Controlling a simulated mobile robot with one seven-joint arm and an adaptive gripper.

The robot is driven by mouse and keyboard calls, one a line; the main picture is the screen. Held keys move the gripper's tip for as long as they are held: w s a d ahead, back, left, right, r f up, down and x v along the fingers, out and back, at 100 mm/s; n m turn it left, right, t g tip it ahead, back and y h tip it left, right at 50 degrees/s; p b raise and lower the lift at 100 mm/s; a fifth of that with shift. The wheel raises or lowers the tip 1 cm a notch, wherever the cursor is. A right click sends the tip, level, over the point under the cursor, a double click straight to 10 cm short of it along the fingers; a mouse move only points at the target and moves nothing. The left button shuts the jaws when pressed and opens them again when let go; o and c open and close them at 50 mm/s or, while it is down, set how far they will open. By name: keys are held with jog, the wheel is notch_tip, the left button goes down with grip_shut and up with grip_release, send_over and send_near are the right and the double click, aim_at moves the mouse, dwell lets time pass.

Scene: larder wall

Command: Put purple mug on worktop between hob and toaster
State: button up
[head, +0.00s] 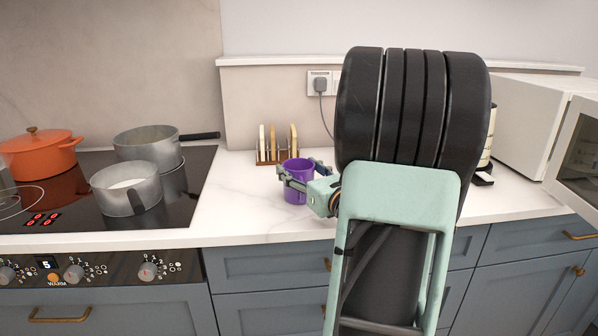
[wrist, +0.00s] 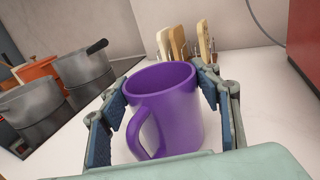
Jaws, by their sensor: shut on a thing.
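The purple mug (head: 297,187) is upright at the white worktop (head: 240,215), just right of the black hob (head: 185,205). My gripper (head: 300,180) is shut on the mug, with a finger on each side; I cannot tell whether its base touches the worktop. In the wrist view the mug (wrist: 172,110) sits between the blue finger pads, its handle towards the camera. The toaster is mostly hidden behind my arm in the head view; a red side (wrist: 305,45) at the right of the wrist view may be part of it.
A rack with boards (head: 278,145) stands close behind the mug. On the hob are an orange pot (head: 40,155) and two grey pans (head: 127,188), one with a black handle (head: 200,136). A white microwave (head: 530,120) with its door open is at the right.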

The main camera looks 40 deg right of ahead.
jog(key=shift+r, duration=0.1)
jog(key=o, duration=1.2)
jog(key=shift+f, duration=0.2)
jog(key=o, duration=0.5)
jog(key=shift+r, duration=0.1)
jog(key=shift+c, duration=0.2)
jog(key=shift+r, duration=0.15)
jog(key=s, duration=0.4)
jog(key=s+a, duration=0.1)
jog(key=s, duration=0.3)
jog(key=s+a+p, duration=0.1)
jog(key=s, duration=0.3)
